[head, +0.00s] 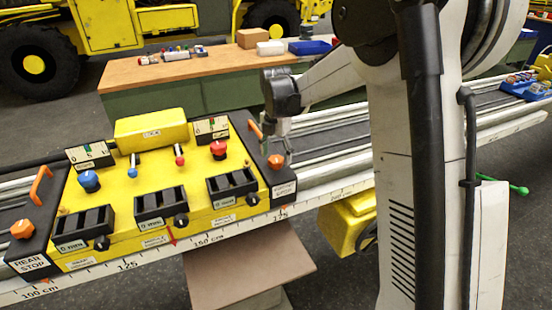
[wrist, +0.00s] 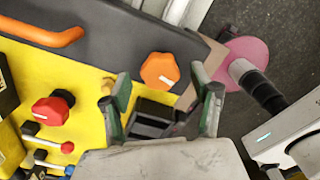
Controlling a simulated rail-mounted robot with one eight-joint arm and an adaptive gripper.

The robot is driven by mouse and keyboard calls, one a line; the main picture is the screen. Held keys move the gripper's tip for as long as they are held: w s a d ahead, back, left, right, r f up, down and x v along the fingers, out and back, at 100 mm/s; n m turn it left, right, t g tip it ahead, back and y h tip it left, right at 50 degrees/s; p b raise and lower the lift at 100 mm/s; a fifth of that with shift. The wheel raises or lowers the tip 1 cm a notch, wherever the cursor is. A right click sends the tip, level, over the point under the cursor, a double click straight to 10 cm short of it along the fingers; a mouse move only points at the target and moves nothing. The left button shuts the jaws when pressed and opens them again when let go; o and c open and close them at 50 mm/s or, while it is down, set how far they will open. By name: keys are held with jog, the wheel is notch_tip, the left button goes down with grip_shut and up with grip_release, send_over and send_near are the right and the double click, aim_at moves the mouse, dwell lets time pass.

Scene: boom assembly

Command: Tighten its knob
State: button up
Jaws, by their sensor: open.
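An orange knob (head: 275,161) with a white mark sits on the dark end block, the right-hand stop (head: 284,177), of the yellow control box. In the wrist view the same knob (wrist: 160,71) shows just beyond and between the fingertips, apart from both. My gripper (head: 284,140) is above this block by the knob, fingers spread and empty; it also shows in the wrist view (wrist: 166,88). A second orange knob (head: 23,229) is on the block labelled REAR STOP at the left end.
An orange handle (head: 255,129) rises from the right-hand stop near the knob. The yellow box (head: 150,200) carries a red knob (head: 218,149), a blue knob (head: 89,180), levers and black switch boxes. The rail (head: 330,125) continues right; a workbench (head: 200,75) stands behind.

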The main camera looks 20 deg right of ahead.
jog(key=shift+f, duration=0.8)
jog(key=shift+c, duration=0.3)
jog(key=c, duration=1.1)
